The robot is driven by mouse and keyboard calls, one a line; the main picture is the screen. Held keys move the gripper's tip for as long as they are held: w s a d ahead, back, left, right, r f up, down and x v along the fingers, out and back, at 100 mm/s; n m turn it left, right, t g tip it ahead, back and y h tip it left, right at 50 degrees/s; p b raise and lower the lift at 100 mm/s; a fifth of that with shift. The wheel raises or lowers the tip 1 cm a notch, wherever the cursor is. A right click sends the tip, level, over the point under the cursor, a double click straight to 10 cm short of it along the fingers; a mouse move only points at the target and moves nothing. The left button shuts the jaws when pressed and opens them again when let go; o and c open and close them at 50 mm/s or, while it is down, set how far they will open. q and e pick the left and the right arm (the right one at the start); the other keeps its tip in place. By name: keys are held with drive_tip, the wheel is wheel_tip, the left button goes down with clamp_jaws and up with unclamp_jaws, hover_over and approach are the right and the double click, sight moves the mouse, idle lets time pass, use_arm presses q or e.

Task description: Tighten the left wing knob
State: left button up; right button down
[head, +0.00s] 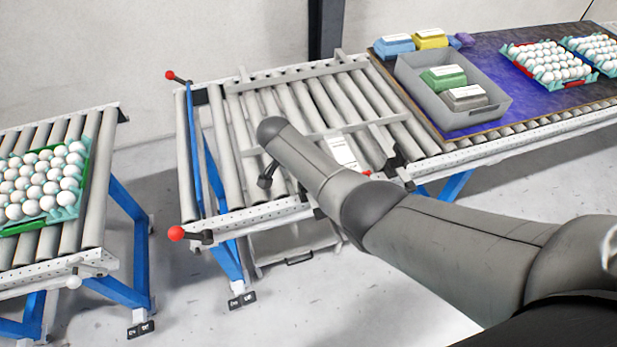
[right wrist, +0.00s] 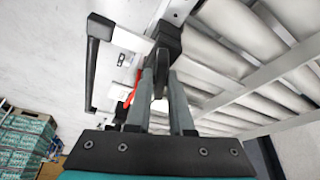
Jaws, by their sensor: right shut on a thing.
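In the right wrist view, my right gripper (right wrist: 162,82) is shut on a dark wing knob (right wrist: 158,62). The fingers stand on either side of it and hide part of it. The knob sits below a black bracket (right wrist: 170,38) at the edge of the roller conveyor. In the head view, my right arm crosses in front of the middle conveyor (head: 240,217) and hides much of its front rail, and I cannot make out the right gripper there. My left gripper is in neither view.
Red-ended levers (head: 176,233) stick out at the middle conveyor's left end. An egg tray (head: 82,185) lies on the left conveyor, across a gap. A grey crate (head: 440,112) with coloured cartons and more egg trays (head: 521,70) stand at the right. A black handle (right wrist: 92,65) is near my right gripper.

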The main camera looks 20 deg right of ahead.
drive_tip(key=shift+m+g+h+b, duration=0.3)
drive_tip(key=shift+m+g+b, duration=0.5)
drive_tip(key=shift+m+b, duration=1.15)
drive_tip(key=shift+d+m, duration=0.1)
drive_tip(key=shift+m, duration=0.25)
drive_tip(key=c, duration=0.8)
unclamp_jaws()
drive_tip(key=shift+c, duration=0.2)
drive_tip(key=shift+a+r+p, duration=0.25)
drive_tip(key=shift+r+p, duration=0.2)
drive_tip(key=shift+r, duration=0.05)
drive_tip(key=p+v, duration=0.3)
drive_tip(key=v, duration=1.1)
